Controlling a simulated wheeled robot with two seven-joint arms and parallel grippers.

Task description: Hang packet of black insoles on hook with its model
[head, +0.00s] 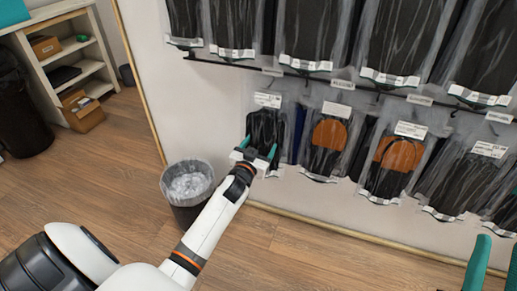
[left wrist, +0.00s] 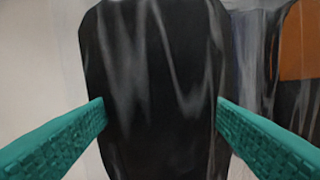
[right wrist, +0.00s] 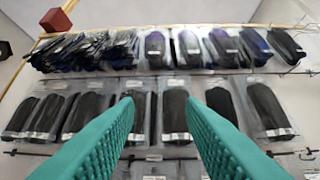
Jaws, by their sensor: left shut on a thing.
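The packet of black insoles (head: 265,127) is clear plastic with a white label at its top. It is upright against the wall panel, at the left end of the lower row in the head view. My left gripper (head: 257,155) is shut on its lower part; in the left wrist view the teal fingers (left wrist: 162,108) press the sides of the black insoles (left wrist: 155,70). Above it is the lower hook rail (head: 225,64) with small model tags (head: 272,72). I cannot tell whether the packet's top is on a hook. My right gripper (right wrist: 160,108) is open and empty.
Packets with brown-orange insoles (head: 329,135) hang just right of the held packet, with black ones (head: 455,180) farther right. An upper row of black packets (head: 310,30) hangs above. A lined bin (head: 187,182) and a shelf (head: 62,60) stand left. The floor between is clear.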

